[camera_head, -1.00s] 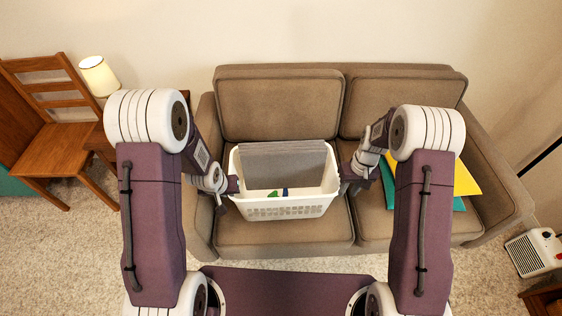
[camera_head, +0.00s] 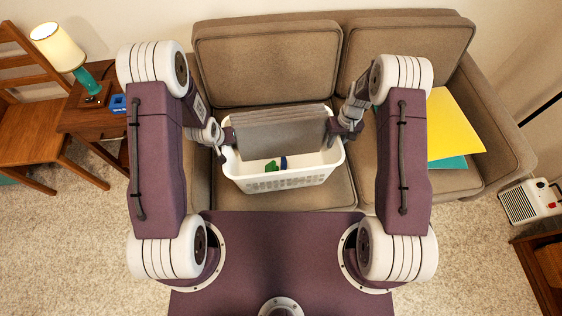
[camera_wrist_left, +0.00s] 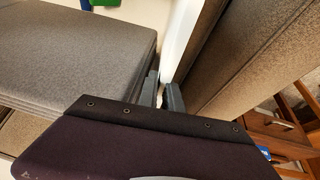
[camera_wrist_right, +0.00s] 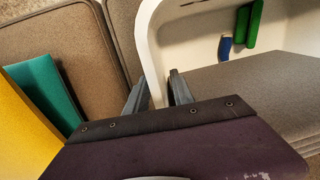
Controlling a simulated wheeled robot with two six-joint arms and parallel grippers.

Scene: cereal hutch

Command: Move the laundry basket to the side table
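The white laundry basket (camera_head: 290,181) is in front of the sofa's back cushions, over the left seat. It holds a grey stack of flat panels (camera_head: 280,132) and small green and blue items. My left gripper (camera_wrist_left: 162,84) is at the basket's left end, with the white wall between its close-set fingers. My right gripper (camera_wrist_right: 157,82) is at the right end, its fingers on both sides of the wall. In the head view both fingertips are largely hidden. The wooden side table (camera_head: 88,121) stands left of the sofa.
On the side table are a lamp (camera_head: 60,50) with a teal base and a blue object (camera_head: 118,104). A wooden chair (camera_head: 30,130) stands left of it. Yellow (camera_head: 450,125) and teal flat pieces lie on the sofa's (camera_head: 270,65) right seat. A white heater-like box (camera_head: 530,202) stands at right.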

